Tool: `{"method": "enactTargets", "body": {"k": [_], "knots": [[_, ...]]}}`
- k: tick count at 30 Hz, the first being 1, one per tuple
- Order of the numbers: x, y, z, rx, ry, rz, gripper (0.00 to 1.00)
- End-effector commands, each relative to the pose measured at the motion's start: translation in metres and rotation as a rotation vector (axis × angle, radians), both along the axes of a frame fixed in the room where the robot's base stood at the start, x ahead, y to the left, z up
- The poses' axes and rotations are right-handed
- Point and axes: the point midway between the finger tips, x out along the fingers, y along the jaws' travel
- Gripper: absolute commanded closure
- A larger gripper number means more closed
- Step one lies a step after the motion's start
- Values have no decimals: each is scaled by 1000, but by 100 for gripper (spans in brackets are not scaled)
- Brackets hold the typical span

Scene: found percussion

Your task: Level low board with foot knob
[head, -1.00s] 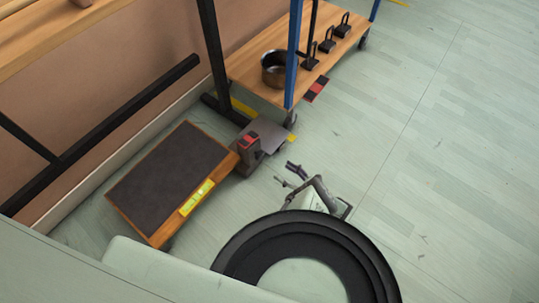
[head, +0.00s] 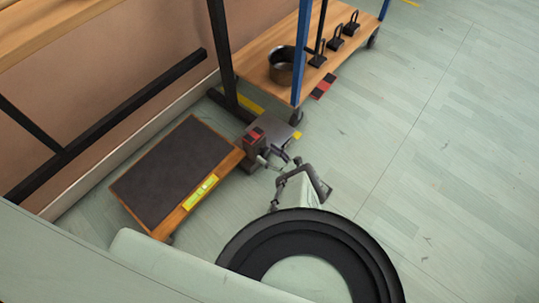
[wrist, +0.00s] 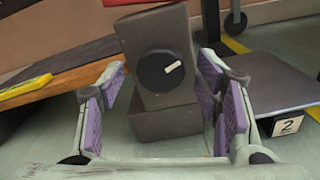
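The low board (head: 175,170) has a dark top and wooden edges and lies low over the floor, looking tilted. A yellow-green level strip (head: 200,192) is on its front edge; its yellow end (wrist: 25,88) shows in the wrist view. A dark block (head: 254,140) with a red top stands at the board's right corner. In the wrist view its round black knob (wrist: 165,70) faces me, with a white pointer mark tilted up to the right. My gripper (wrist: 163,100) is open, with purple pads left and right of the block. It also shows beside the block in the head view (head: 269,156). Contact cannot be told.
A grey metal plate (wrist: 265,80) with a "2" tag (wrist: 287,127) lies right of the block. A wooden trolley shelf (head: 255,68) holds a metal pot (head: 287,68) and several black weights. Black frame legs (head: 220,55) stand behind. The floor to the right is clear.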

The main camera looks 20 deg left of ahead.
Motion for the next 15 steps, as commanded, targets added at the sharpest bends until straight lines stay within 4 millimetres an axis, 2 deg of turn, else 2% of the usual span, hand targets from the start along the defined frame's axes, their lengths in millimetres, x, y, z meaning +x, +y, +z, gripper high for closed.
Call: {"method": "enactTargets", "body": {"k": [2,15], "knots": [[0,0,0,0,0,0,47],[0,0,0,0,0,0,77]]}}
